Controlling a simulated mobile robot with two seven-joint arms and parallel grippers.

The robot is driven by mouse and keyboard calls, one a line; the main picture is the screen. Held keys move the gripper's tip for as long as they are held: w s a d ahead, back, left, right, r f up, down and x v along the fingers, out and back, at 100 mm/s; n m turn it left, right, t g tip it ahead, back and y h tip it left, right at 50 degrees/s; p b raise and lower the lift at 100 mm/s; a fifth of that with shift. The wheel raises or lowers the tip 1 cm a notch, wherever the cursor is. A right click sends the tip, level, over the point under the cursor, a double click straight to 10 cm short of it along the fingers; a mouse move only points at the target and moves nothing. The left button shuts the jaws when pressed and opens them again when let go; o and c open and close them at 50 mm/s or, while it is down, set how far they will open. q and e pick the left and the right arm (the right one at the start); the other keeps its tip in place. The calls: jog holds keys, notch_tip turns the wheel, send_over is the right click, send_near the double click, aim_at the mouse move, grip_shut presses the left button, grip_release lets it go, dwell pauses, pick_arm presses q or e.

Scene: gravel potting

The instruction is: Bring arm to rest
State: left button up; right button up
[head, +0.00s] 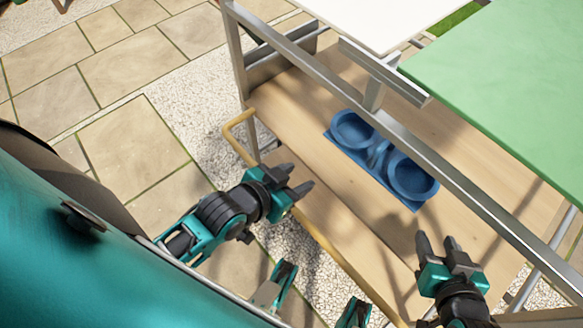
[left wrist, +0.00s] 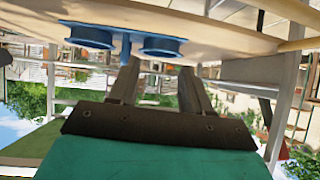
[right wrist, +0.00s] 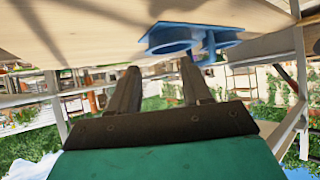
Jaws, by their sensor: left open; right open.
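My left gripper (head: 300,184) is open and empty at the near left edge of the wooden shelf. Its two fingers (left wrist: 158,85) show apart in the left wrist view with nothing between them. My right gripper (head: 441,244) is open and empty over the near right part of the shelf. Its fingers (right wrist: 160,88) are also apart in the right wrist view with nothing between them. Both grippers are clear of the blue double-bowl piece.
A blue tray with two round bowls (head: 415,205) lies on the wooden shelf (head: 310,100). It also shows in the left wrist view (left wrist: 125,44) and the right wrist view (right wrist: 205,28). A metal rail (head: 440,170) crosses above the shelf. White and green tabletops (head: 510,80) are higher up.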

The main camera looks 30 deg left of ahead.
pick_arm(q)
jog(key=shift+s+a+n, duration=0.15)
jog(key=shift+a+n, duration=0.05)
jog(key=shift+n, duration=0.4)
